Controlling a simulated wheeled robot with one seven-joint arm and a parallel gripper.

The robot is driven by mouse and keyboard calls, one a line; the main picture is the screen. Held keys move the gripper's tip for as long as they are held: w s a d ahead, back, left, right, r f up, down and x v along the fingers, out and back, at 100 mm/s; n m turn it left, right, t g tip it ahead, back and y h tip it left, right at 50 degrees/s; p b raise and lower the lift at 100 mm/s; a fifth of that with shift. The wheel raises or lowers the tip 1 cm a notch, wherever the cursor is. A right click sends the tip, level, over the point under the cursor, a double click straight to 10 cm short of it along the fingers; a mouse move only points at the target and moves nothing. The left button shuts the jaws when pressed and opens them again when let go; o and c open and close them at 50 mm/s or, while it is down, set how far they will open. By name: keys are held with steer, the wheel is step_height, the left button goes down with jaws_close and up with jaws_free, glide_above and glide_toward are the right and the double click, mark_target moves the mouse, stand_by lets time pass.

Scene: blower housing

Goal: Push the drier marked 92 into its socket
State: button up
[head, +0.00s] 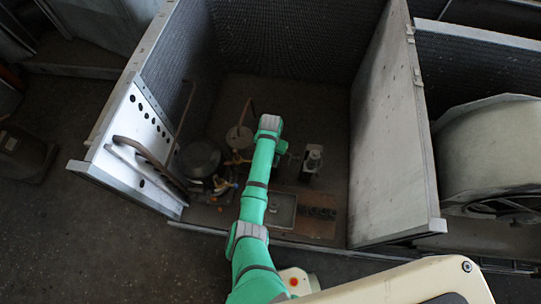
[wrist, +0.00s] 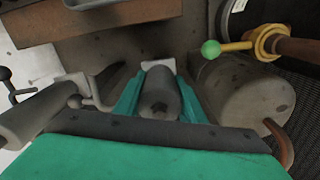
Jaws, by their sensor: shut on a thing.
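In the wrist view my gripper (wrist: 158,82) has its teal fingers shut on both sides of a dark grey cylinder (wrist: 160,98), with a pale end piece above it. This looks like a drier, but no number can be read on it. Its far end is partly hidden, and I cannot tell whether it touches a socket. In the head view my green arm reaches down into the housing, and the wrist hides the gripper and the cylinder. A block with dark round openings (head: 318,212), possibly sockets, lies at the housing's front right.
A pale tank with a copper pipe (wrist: 245,98) stands close right of my gripper. A green-knobbed brass valve (wrist: 228,47) is above it. Another grey cylinder with handles (wrist: 38,118) is at left. A shallow metal tray (head: 282,210) and upright canister (head: 313,160) stand inside the housing walls (head: 385,130).

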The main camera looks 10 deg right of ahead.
stand_by(0.4)
steer(key=o, duration=1.4)
steer(key=shift+o, duration=0.6)
steer(key=o, duration=0.4)
steer(key=shift+c, duration=0.2)
steer(key=shift+r, duration=0.1)
steer(key=shift+r, duration=3.45)
